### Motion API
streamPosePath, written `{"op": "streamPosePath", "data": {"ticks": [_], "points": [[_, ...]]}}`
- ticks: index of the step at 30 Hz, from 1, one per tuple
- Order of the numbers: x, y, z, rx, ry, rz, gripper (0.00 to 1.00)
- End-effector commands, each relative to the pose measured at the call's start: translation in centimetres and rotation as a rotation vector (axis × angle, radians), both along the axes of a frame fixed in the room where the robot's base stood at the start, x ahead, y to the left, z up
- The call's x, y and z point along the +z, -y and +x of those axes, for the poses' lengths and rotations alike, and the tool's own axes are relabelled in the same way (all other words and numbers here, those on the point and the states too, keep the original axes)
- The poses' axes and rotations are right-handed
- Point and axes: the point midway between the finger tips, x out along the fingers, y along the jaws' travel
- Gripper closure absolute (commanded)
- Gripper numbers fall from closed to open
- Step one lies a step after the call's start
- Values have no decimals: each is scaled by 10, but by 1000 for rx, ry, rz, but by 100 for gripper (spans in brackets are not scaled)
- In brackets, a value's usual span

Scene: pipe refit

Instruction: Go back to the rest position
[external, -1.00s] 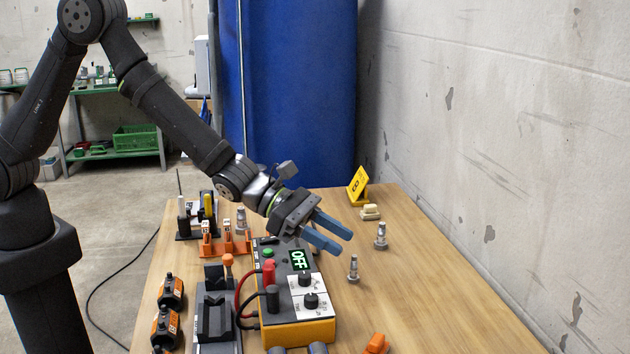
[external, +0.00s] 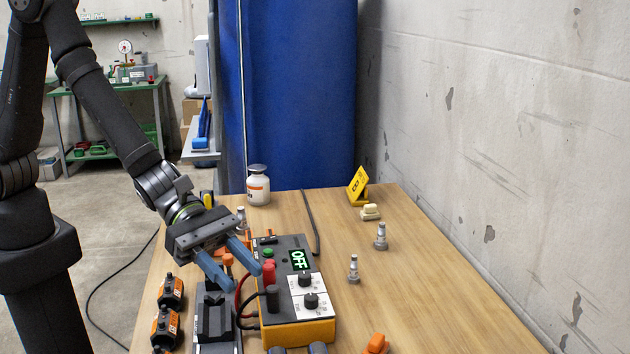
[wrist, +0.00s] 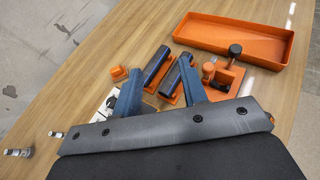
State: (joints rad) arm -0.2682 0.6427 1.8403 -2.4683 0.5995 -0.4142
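My gripper (external: 240,275) is open, with its two blue fingers spread apart and nothing between them. In the external view it hangs over the left edge of the power supply box (external: 296,320), near the red and black plugs. The box is yellow and dark grey, and its display reads OFF. In the wrist view the blue fingers of my gripper (wrist: 162,92) are apart above the table, with dark pipe pieces (wrist: 158,66) on orange holders beyond them.
A grey vise-like fixture (external: 215,315) and orange-black clamps (external: 166,325) stand left of the box. Metal fittings (external: 381,237), a yellow sign (external: 357,187) and a white bottle (external: 258,187) stand farther back. An orange tray (wrist: 236,40) shows in the wrist view. The table's right side is mostly clear.

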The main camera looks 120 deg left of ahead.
Motion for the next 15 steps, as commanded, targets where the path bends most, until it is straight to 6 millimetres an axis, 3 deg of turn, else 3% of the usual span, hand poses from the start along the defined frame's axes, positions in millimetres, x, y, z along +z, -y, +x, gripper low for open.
{"op": "streamPosePath", "data": {"ticks": [6, 15], "points": [[3, 34, -17, -58, -1, -2, 61], [4, 52, -28, -91, -1, -5, 61]]}}
